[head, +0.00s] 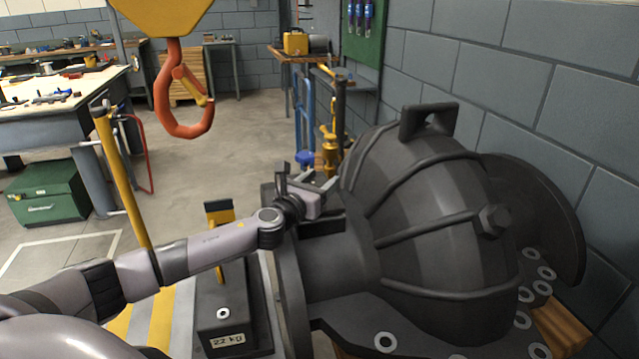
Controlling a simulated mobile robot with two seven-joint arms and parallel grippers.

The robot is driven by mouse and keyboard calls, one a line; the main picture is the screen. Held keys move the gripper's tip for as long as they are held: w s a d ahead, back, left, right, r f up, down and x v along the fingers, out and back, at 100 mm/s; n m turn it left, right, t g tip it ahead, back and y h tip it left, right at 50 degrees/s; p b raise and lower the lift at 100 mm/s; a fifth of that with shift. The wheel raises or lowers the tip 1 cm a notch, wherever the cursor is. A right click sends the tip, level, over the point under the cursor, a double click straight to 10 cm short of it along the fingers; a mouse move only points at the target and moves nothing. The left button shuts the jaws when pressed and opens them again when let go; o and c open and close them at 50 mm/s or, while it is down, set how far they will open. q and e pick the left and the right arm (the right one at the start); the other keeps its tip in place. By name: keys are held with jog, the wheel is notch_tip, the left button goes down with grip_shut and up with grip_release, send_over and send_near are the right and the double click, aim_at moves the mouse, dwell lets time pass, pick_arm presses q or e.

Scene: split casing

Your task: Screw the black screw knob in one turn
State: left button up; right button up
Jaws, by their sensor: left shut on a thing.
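The split casing (425,235) is a large dark grey ribbed housing at the right. My left arm reaches in from the left, and my left gripper (322,187) is at the casing's near-left upper side, by the neck flange. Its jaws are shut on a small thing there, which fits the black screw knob. The knob itself is mostly hidden by the fingers and blends with the dark casing, so its turn angle cannot be told. My right gripper is not in view.
An orange hook (182,105) hangs at the upper left. A dark 22 kg weight (225,315) with a yellow upright stands below my left forearm. A grey block wall (570,110) is close behind the casing. Open floor (210,135) lies beyond my arm.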

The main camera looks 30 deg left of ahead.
pick_arm(q)
jog(key=o, duration=1)
jog(key=shift+c, duration=0.2)
jog(key=shift+s, duration=0.15)
jog(key=s, duration=0.7)
jog(key=shift+d, duration=0.25)
jog(key=shift+w+d, duration=0.1)
